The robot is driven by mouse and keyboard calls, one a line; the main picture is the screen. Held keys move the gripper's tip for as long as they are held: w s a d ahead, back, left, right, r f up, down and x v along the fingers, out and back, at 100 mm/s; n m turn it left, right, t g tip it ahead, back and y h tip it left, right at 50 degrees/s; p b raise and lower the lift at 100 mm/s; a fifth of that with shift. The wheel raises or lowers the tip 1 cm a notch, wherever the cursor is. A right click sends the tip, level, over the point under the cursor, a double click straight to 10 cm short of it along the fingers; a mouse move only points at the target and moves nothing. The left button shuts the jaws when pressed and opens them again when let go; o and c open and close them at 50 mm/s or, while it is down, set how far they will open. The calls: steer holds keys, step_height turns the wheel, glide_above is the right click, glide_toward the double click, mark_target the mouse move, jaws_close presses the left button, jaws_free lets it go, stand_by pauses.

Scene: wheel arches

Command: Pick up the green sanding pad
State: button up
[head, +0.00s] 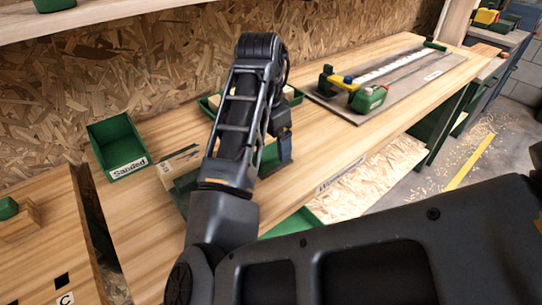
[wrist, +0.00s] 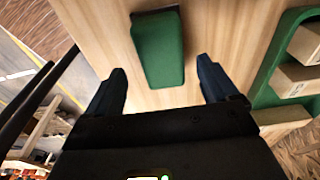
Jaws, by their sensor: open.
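The green sanding pad (wrist: 160,50) is a rounded green block on the wooden bench top (wrist: 105,35) in the wrist view. It lies ahead of my gripper (wrist: 162,68), lined up with the gap between the two dark fingers. The fingers are apart, with bare wood showing between each of them and the pad, and nothing is held. In the head view my gripper (head: 284,150) points down low over the bench, partly hidden by my own arm. A green patch shows beside it there, but I cannot tell whether it is the pad.
A green tray (wrist: 262,85) with wooden blocks lies to the right in the wrist view. In the head view a green bin labelled "Sanded" (head: 120,146) stands on the left. A metal plate (head: 400,80) with clamps lies at the back right; bare bench lies before it.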

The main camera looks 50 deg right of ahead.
mark_target(271, 151)
step_height(271, 151, down, 4)
steer(key=shift+w+d, duration=0.1)
steer(key=shift+w, duration=0.05)
steer(key=shift+c, duration=0.2)
steer(key=c, duration=1)
